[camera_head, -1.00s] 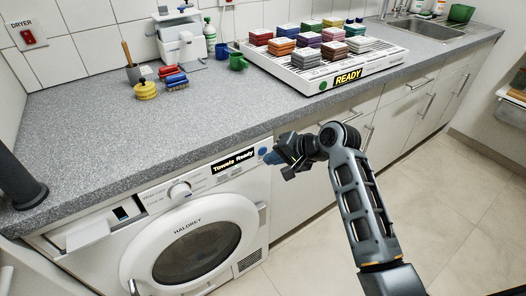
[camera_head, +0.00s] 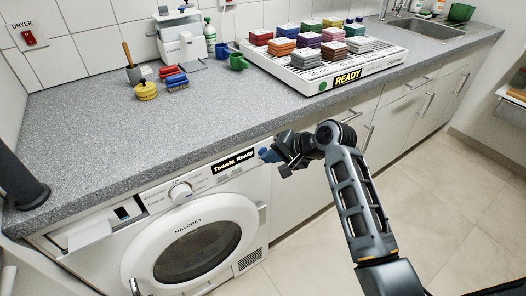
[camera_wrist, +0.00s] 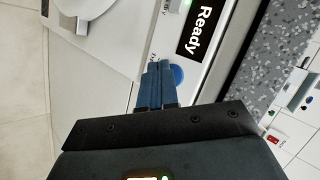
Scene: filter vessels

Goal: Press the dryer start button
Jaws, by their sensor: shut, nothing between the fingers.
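The white dryer (camera_head: 141,262) stands under the counter at the lower left, with a round door and a control panel along its top. A "Towels Ready" display (camera_head: 233,161) is lit on the panel. The round blue button (camera_wrist: 178,74) at the panel's right end shows in the wrist view, partly behind my fingertips. My gripper (camera_head: 266,155) is shut and empty, its blue fingertips (camera_wrist: 158,66) right at the button. I cannot tell whether they touch it. In the head view my gripper hides the button.
The grey counter (camera_head: 95,115) overhangs just above the panel. A white tray (camera_head: 310,83) with several coloured stacks and a "READY" sign stands on it. A red "DRYER" wall switch (camera_head: 29,38) is at the upper left. The floor (camera_head: 455,200) at right is clear.

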